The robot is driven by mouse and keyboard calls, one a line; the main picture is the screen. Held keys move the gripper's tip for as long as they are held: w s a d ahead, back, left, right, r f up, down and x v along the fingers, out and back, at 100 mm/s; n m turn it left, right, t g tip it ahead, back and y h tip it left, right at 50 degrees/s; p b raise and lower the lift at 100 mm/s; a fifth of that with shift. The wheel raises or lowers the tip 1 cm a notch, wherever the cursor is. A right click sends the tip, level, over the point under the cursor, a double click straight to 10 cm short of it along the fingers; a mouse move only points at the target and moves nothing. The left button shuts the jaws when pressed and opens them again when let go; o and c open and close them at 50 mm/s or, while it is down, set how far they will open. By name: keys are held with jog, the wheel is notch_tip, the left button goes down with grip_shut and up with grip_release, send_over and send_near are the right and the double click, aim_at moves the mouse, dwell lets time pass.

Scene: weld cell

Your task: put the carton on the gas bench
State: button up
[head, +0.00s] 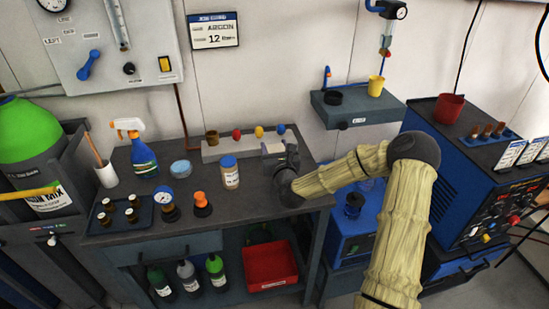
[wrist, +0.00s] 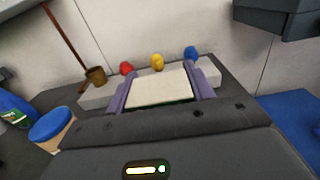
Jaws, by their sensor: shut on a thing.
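The carton (wrist: 158,90) is a pale cream box with a thin green edge at its bottom, seen in the wrist view. The two purple fingers of my gripper (wrist: 158,92) are shut on its left and right sides. In the head view my gripper (head: 274,148) is over the back right part of the dark gas bench (head: 245,205), in front of the grey rack (head: 215,151). The carton is mostly hidden by my gripper there. I cannot tell whether its underside touches the bench top.
A blue-lidded jar (head: 230,174) stands left of my gripper; it also shows in the wrist view (wrist: 52,130). A blue gauge (head: 164,197), an orange-topped item (head: 202,203) and a spray bottle (head: 140,152) stand further left. The bench's front right is clear.

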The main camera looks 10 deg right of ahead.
jog(key=shift+f, duration=1.8)
jog(key=shift+f, duration=0.1)
jog(key=o, duration=1)
jog(key=shift+s, duration=0.1)
jog(key=s+b, duration=0.1)
jog(key=s, duration=1.1)
jog(key=shift+b, duration=0.3)
jog(key=shift+w, duration=0.1)
